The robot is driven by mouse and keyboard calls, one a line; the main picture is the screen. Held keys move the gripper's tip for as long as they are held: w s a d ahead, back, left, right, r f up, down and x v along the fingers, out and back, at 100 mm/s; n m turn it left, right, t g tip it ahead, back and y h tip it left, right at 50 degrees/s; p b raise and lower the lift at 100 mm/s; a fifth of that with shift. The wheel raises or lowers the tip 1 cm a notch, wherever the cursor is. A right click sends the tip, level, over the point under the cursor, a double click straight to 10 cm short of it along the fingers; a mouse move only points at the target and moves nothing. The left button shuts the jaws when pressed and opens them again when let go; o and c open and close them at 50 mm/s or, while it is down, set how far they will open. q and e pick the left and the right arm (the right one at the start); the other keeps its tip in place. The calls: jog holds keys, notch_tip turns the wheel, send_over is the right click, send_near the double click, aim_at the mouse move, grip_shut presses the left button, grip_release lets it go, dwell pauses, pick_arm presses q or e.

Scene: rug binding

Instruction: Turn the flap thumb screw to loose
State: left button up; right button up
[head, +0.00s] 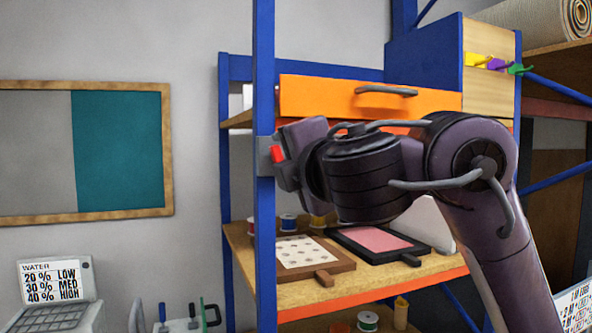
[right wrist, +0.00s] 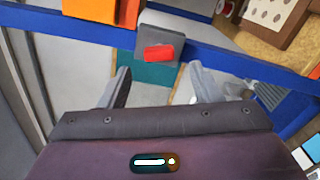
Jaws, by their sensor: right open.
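A red thumb screw (right wrist: 158,53) sits on a grey block (right wrist: 150,38) fixed to a blue shelf post. In the head view the red screw (head: 277,154) shows at the left end of my right gripper (head: 290,158), beside the post. In the right wrist view my right gripper (right wrist: 158,80) is open and empty. Its two fingers are spread, one to each side below the screw, apart from it. The red piece lies nearly level, slightly tilted. In the head view my fingertips are hard to make out. My left gripper is not in view.
The blue post (head: 264,225) stands close to my right gripper. An orange drawer front (head: 320,97) with a grey handle is behind my arm. Framed boards (head: 315,262) and spools lie on the wooden shelf below. A WATER display (head: 55,282) stands at lower left.

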jog(key=shift+p+v, duration=0.65)
jog(key=shift+v, duration=0.6)
jog(key=shift+w+a, duration=0.1)
jog(key=shift+w, duration=0.05)
